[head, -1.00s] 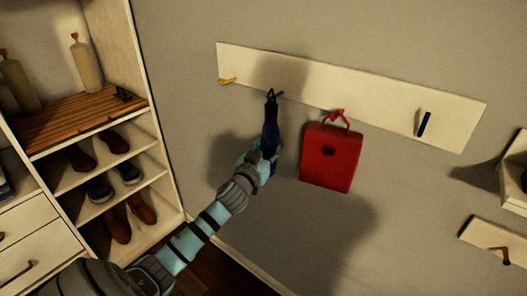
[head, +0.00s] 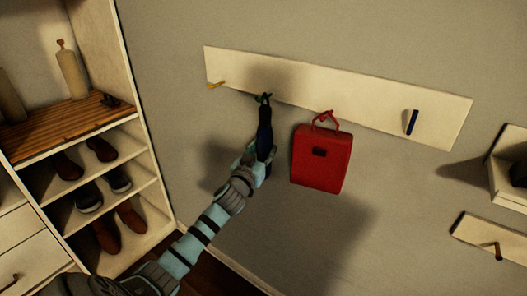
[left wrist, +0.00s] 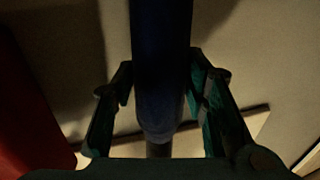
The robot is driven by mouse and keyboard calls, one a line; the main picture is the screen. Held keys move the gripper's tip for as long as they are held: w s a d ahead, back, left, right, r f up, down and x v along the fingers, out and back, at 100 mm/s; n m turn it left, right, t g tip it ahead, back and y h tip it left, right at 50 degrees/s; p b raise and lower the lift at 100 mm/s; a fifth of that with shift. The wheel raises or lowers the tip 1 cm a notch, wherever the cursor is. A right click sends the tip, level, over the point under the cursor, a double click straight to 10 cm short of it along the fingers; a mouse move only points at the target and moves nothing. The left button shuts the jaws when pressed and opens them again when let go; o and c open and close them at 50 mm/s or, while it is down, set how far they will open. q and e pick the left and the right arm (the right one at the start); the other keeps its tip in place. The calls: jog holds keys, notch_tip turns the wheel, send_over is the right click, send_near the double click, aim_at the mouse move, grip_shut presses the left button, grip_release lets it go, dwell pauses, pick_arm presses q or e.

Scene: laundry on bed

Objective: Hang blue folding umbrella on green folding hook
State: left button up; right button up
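The dark blue folding umbrella (head: 265,128) stands nearly upright before the wall. Its top end is at the green folding hook (head: 263,98) on the long white rail. I cannot tell whether it hangs on the hook or only overlaps it. My left gripper (head: 262,158) is at the umbrella's lower part. In the left wrist view, the umbrella (left wrist: 160,70) runs between the two fingers of my left gripper (left wrist: 161,85), which lie close along both its sides. The hook is hidden there. My right gripper is not in view.
The white rail (head: 375,115) also bears a yellow hook (head: 216,85), a red bag (head: 321,158) close to the right of the umbrella, and a dark blue hook (head: 412,122). A shoe shelf (head: 145,185) stands at left. The wall below the bag is bare.

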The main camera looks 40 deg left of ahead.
pick_arm(q)
jog(key=o, duration=0.5)
